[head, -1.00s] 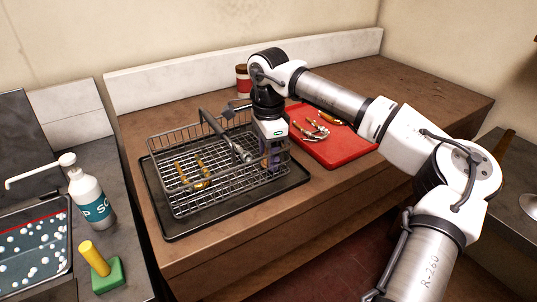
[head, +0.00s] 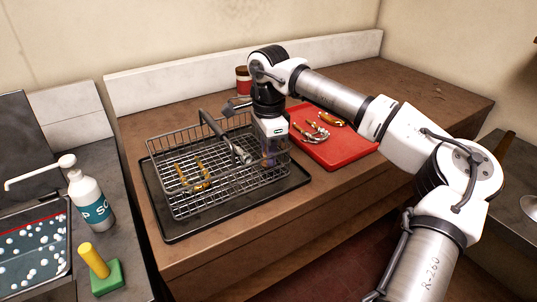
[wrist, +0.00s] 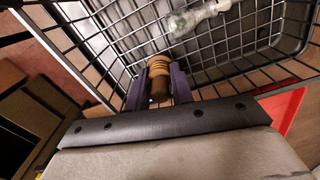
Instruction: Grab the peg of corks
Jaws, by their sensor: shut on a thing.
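The peg of corks (wrist: 159,68), a tan ringed piece, shows between the purple fingers in the wrist view. My gripper (wrist: 160,88) is shut on it, with one finger on each side. The peg stands by the wire side of the basket (wrist: 232,75). In the head view my gripper (head: 269,158) points down at the right end of the wire basket (head: 180,208). The peg cannot be made out clearly there.
The basket stands on a black tray (head: 160,222) and holds brass pieces (head: 193,176). A red board (head: 335,153) with horn parts lies to its right. A brown jar (head: 243,80) stands behind. A soap bottle (head: 90,202) and green block (head: 107,279) are left.

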